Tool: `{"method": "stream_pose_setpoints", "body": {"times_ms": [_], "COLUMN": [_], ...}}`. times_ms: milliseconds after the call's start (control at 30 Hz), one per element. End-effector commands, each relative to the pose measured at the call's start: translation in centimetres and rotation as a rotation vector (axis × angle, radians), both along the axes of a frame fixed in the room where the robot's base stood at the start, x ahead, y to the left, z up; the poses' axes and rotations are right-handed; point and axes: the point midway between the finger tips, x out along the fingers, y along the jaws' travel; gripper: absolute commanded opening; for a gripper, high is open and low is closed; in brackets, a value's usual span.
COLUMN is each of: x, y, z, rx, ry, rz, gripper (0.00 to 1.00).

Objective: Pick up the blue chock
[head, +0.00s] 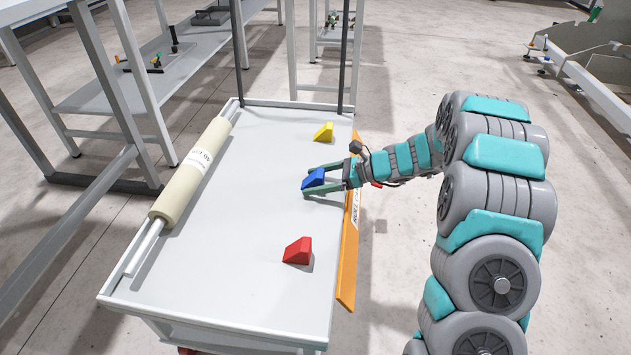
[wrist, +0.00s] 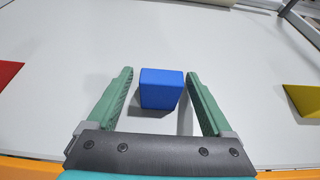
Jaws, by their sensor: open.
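The blue chock (head: 314,178) is a small wedge on the white table top, near its right edge in the head view. In the wrist view the blue chock (wrist: 161,89) shows as a block between the fingertips, with a gap on each side. My gripper (head: 306,182) reaches in from the right with its two green fingers apart, one on either side of the chock. In the wrist view my gripper (wrist: 160,75) is open, and its fingers touch nothing that I can see.
A yellow chock (head: 323,132) stands farther back and a red chock (head: 298,251) stands nearer the front. A cream roll (head: 195,170) lies along the left side of the table (head: 210,265). An orange strip (head: 349,250) runs along the right edge. The middle is clear.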

Motion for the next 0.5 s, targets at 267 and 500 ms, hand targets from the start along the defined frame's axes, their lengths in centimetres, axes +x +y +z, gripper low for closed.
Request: {"method": "stream_pose_setpoints", "body": {"times_ms": [267, 500], "x": [0.0, 0.0], "y": [-0.03, -0.04], "z": [0.03, 0.05], "rx": [0.0, 0.001], "ry": [0.0, 0.0], "rz": [0.0, 0.0], "gripper": [0.66, 0.39]}}
